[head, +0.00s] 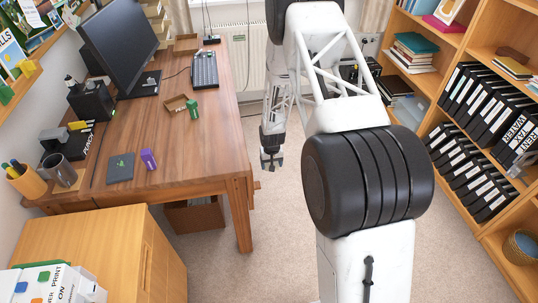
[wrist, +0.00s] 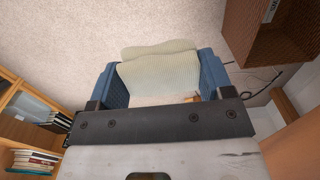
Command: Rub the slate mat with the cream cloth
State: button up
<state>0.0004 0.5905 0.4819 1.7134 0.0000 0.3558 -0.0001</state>
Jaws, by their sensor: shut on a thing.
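The slate mat (head: 120,168) is a dark grey square lying flat near the front of the wooden desk, with a small green mark on it. My gripper (head: 271,163) hangs off the right side of the desk, lower than its top and well apart from the mat. In the wrist view my gripper (wrist: 163,80) has blue fingers on both sides of the cream cloth (wrist: 158,52), a pale ribbed, folded piece. The gripper is shut on the cloth. The cloth cannot be made out in the head view, and the mat is not in the wrist view.
A purple block (head: 148,159) stands just right of the mat. A mug (head: 60,170) and pen pot (head: 28,182) stand to its left. Carpet lies between desk and shelves.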

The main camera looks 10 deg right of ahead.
jog(key=w+a+r+n, duration=0.1)
jog(key=w+a+r, duration=0.3)
jog(key=w+r, duration=0.75)
jog(key=w+a+r, duration=0.4)
jog(key=w+r, duration=0.4)
jog(key=r, duration=0.6)
jog(key=s+a+r, duration=0.1)
jog(key=a+r, duration=0.1)
jog(key=a, duration=0.5)
jog(key=s+a+r+n, duration=0.1)
jog(key=a+r, duration=0.1)
jog(key=a, duration=0.5)
jog(key=s+a+r+n, duration=0.1)
jog(key=a+r, duration=0.1)
jog(key=a, duration=0.5)
jog(key=shift+s+r, duration=0.1)
jog(key=shift+s, duration=0.05)
jog(key=s+a+n, duration=0.3)
jog(key=s+a, duration=0.9)
jog(key=a, duration=0.2)
jog(key=s+a+f+n, duration=0.1)
jog(key=s+a+n, duration=0.2)
jog(key=s+a, duration=0.9)
jog(key=a, duration=0.3)
jog(key=shift+s+f, duration=0.1)
